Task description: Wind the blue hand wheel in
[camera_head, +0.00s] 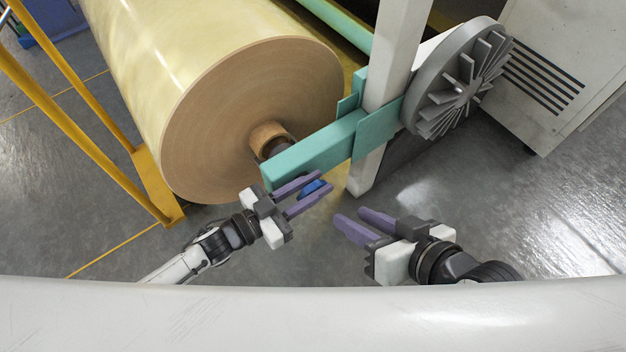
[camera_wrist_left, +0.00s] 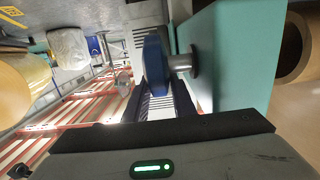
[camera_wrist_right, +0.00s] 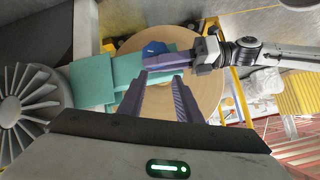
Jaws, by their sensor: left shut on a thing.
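The blue hand wheel (camera_head: 314,187) sits below the end of the teal arm (camera_head: 316,150). In the left wrist view the wheel (camera_wrist_left: 154,64) is seen edge-on, on a short metal shaft (camera_wrist_left: 182,62) from the teal block. It also shows in the right wrist view (camera_wrist_right: 154,48). My left gripper (camera_head: 323,181) has its purple fingers on either side of the wheel and is shut on it; the fingers hide part of it. My right gripper (camera_head: 351,214) is open and empty, to the right of and below the wheel, apart from it.
A large tape roll (camera_head: 250,110) on a brown core (camera_head: 268,137) lies behind the teal arm. A white post (camera_head: 396,60) and a grey finned disc (camera_head: 462,80) stand to the right. A yellow frame (camera_head: 150,185) is at left. Floor right of my right gripper is clear.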

